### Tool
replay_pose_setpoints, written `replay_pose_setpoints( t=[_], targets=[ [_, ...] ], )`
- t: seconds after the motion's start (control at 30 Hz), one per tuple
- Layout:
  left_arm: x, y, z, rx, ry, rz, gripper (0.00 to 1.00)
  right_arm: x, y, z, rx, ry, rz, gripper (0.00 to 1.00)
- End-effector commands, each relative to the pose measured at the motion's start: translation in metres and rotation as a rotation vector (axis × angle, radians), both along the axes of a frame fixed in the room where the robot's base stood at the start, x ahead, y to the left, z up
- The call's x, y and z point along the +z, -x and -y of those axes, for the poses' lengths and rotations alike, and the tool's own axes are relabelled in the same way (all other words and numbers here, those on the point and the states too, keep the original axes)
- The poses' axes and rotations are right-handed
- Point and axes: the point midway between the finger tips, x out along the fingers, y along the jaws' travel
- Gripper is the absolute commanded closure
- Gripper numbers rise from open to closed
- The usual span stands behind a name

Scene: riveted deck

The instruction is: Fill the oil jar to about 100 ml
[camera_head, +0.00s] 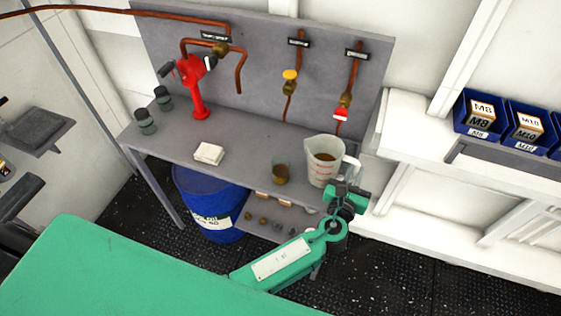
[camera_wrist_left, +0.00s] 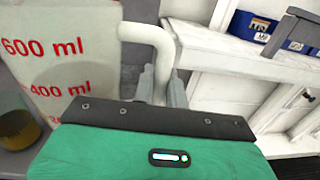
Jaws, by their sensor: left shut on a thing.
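A clear measuring jug (camera_head: 322,166) with red markings and brown oil inside is upright at the right front of the bench. Its white handle shows in the left wrist view (camera_wrist_left: 146,36), beside red 600 ml and 400 ml marks on the jug wall (camera_wrist_left: 62,45). My left gripper (camera_head: 349,180) is shut on the handle; its fingers (camera_wrist_left: 162,85) are around the lower part. I cannot tell if the jug touches the bench. A small glass jar (camera_head: 281,172) with brown oil stands just left of the jug. My right gripper is not in view.
The grey bench (camera_head: 240,165) carries a red hand pump (camera_head: 196,90), two dark capped containers (camera_head: 146,121) and a white cloth pad (camera_head: 209,154). Copper pipes with valves (camera_head: 290,76) run down the backboard. A blue drum (camera_head: 208,205) stands below. Blue bins (camera_head: 480,115) are at right.

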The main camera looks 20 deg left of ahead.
Motion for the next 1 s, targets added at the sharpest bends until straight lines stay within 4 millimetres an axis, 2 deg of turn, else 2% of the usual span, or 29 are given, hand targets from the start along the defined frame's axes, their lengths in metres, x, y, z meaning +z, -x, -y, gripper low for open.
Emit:
replay_pose_setpoints(
  t=[0.47, 1.0],
  targets=[
    [-0.002, 0.000, 0.002, 0.000, -0.033, 0.007, 1.00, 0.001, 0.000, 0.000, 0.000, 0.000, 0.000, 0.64],
    [0.049, 0.000, 0.002, 0.000, -0.033, 0.005, 1.00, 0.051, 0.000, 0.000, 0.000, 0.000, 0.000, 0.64]
  ],
)
